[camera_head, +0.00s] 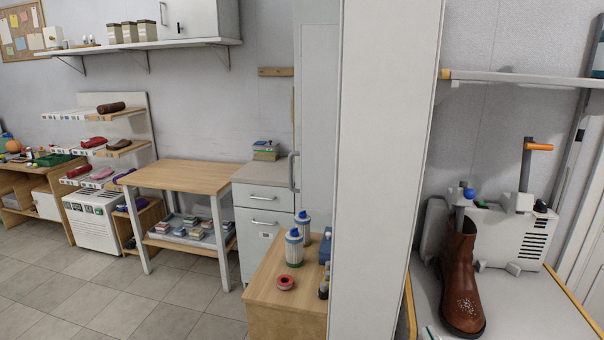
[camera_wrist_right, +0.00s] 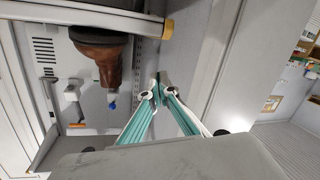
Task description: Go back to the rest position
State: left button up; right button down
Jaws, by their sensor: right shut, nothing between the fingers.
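My right gripper (camera_wrist_right: 157,97) shows in the right wrist view, its two teal-and-white fingers converging at the tips. It is shut and empty. In that view, which looks upside down, a brown boot (camera_wrist_right: 102,60) is apart from the fingers, to their left. In the head view the brown boot (camera_head: 459,275) stands on the table at right, with a speckled toe. A small pale piece at the bottom edge of the head view may be my right gripper's tip, too little to be sure. My left gripper is in neither view.
A tall white panel (camera_head: 383,170) stands left of the boot's table (camera_head: 530,310). A white machine (camera_head: 512,238) with an orange handle is behind the boot. A wooden-topped cabinet (camera_head: 262,290) holds bottles and a red ring. Tiled floor (camera_head: 125,300) is open at left.

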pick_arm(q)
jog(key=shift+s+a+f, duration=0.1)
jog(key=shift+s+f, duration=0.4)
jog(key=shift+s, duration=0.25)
pick_arm(e)
jog(key=s+a+f+g+y, duration=0.1)
jog(key=s+a+f+g, duration=0.1)
jog(key=s+f, duration=0.3)
jog(key=s+a+f+g+y, duration=0.1)
jog(key=s+f, duration=0.5)
jog(key=f, duration=0.6)
jog(key=s+a+f+g+y, duration=0.1)
jog(key=s+a+f+g, duration=0.1)
jog(key=s+f, duration=0.4)
notch_tip(320, 180, down, 3)
jog(key=shift+a+n+g, duration=0.3)
jog(key=shift+a+g, duration=0.1)
jog(key=shift+a, duration=0.4)
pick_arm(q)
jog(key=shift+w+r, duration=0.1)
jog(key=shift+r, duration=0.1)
pick_arm(e)
jog(key=shift+s, duration=0.1)
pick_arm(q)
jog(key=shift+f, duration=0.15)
